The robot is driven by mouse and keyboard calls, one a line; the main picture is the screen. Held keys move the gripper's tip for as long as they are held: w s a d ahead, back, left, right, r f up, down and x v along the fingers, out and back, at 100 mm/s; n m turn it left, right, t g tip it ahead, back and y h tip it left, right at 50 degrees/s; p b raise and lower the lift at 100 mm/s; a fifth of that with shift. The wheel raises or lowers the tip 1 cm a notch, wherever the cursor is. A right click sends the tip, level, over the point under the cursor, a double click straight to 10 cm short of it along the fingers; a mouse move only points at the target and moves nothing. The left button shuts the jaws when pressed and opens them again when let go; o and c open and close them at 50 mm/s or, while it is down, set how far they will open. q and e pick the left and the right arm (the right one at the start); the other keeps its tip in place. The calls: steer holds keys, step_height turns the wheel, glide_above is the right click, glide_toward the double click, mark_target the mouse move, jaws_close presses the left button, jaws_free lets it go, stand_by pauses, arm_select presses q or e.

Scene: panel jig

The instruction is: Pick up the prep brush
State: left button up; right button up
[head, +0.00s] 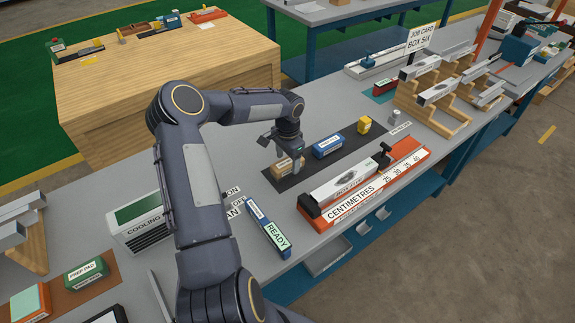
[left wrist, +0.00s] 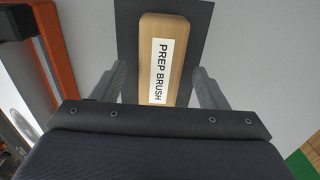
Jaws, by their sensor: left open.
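The prep brush is a wooden block with a white label reading PREP BRUSH. It lies on a dark mat (head: 318,167) on the grey bench, and in the head view the prep brush (head: 284,168) is partly covered by my left gripper (head: 290,157). In the left wrist view the prep brush (left wrist: 175,30) runs lengthwise between the two grey fingers of my left gripper (left wrist: 161,85). The fingers are apart, one on each side, with visible gaps to the wood. Its near end is hidden behind the gripper body. My right gripper is not seen.
A blue labelled block (head: 328,146) and a yellow block (head: 364,125) stand farther along the mat. An orange CENTIMETRES fixture (head: 378,182) lies to the right. A READY sign block (head: 268,232) is nearer. Wooden racks (head: 440,112) stand farther back.

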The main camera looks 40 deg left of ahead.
arm_select(q)
steer(key=shift+f, duration=1.4)
steer(key=c, duration=1.1)
steer(key=shift+r, duration=0.5)
steer(key=shift+a+r, duration=0.2)
steer(key=shift+r, duration=1.05)
steer(key=s+a+r+b, duration=0.2)
steer(key=a+r, duration=0.7)
steer(key=a, duration=0.4)
steer(key=shift+s+a+r, duration=0.2)
steer(key=shift+s+r, duration=0.05)
steer(key=shift+s, duration=0.15)
